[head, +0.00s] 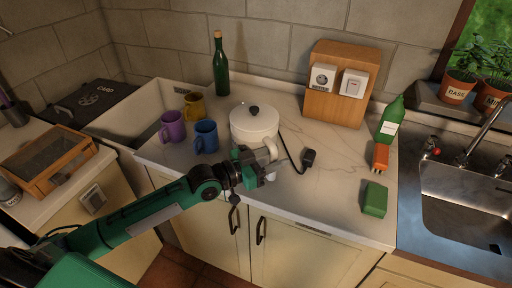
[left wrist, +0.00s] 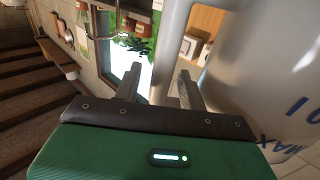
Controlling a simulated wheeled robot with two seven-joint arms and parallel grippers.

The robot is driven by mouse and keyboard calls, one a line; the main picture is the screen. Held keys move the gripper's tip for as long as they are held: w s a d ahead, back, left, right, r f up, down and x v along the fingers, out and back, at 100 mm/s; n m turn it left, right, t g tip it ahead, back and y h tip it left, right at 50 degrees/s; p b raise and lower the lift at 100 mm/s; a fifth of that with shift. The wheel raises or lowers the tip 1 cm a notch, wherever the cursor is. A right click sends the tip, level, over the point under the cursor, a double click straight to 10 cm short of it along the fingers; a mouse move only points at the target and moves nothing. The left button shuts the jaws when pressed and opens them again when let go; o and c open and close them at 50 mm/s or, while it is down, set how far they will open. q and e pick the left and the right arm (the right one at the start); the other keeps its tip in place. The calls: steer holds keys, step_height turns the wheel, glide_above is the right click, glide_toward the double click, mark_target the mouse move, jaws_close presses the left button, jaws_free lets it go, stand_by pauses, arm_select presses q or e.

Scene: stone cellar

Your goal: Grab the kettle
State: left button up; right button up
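The white kettle (head: 254,125) with a dark lid knob stands on the pale counter. Its handle (head: 272,149) points toward the front, and a dark cord with a plug lies to its right. My left gripper (head: 265,168) is at the handle, low in front of the kettle. In the left wrist view, the two fingers (left wrist: 158,88) are apart, with the grey handle (left wrist: 172,45) between them. A gap shows on the left finger's side. The kettle body (left wrist: 255,75), with printed marks, fills the right. My right gripper is not in view.
Purple (head: 172,126), yellow (head: 194,106) and blue (head: 206,136) mugs stand left of the kettle. A dark green bottle (head: 220,66) is behind. The counter's front middle is clear.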

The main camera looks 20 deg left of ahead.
arm_select(q)
jaws_close()
stand_by(1.1)
steer(key=shift+r, duration=0.2)
